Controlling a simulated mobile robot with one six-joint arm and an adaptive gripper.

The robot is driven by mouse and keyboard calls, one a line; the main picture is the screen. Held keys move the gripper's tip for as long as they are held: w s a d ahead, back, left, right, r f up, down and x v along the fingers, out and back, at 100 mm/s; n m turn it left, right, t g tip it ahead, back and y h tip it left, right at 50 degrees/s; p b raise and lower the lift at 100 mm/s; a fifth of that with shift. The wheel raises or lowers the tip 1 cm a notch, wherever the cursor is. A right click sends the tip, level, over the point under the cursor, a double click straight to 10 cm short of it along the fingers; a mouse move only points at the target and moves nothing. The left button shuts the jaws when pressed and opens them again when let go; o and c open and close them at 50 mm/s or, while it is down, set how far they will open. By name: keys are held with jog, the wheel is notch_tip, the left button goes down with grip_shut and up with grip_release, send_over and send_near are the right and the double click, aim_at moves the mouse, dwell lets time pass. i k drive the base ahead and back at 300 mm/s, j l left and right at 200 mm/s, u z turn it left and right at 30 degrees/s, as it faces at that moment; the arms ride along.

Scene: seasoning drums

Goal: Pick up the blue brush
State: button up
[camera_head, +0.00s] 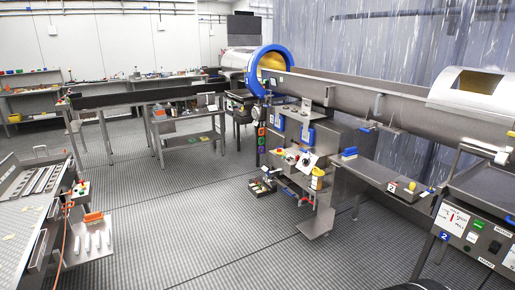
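A small blue object with a bristle-like block shape (349,153) lies on the steel ledge right of the machine's control cabinet. It may be the blue brush, but it is too small to be sure. Two other blue items hang or stand on the cabinet: one blue piece (279,122) at its upper left and another blue piece (307,135) to the right of it. I cannot tell whether either is a brush. My gripper is not visible in the head view.
A drum with a blue ring (254,75) stands behind the cabinet. A steel table (203,136) is at the back left, and a tray bench (22,215) is at the left edge. A control panel (481,238) is at the right. The grated floor (215,215) between them is clear.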

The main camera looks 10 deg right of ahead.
aim_at(352, 152)
jog(key=i+l+z, duration=0.35)
jog(key=i, duration=0.5)
jog(key=i+z, duration=0.3)
jog(key=i, duration=0.5)
jog(key=i+j+z, duration=0.35)
jog(key=i, duration=0.5)
jog(key=i+l+u, duration=0.1)
jog(key=i, duration=0.35)
jog(key=i+l+u, duration=0.1)
jog(key=i, duration=0.3)
jog(key=i+l+u, duration=0.1)
jog(key=i+l, duration=0.2)
jog(key=i+l+u, duration=0.1)
jog(key=i+l, duration=0.15)
jog(key=i, duration=0.25)
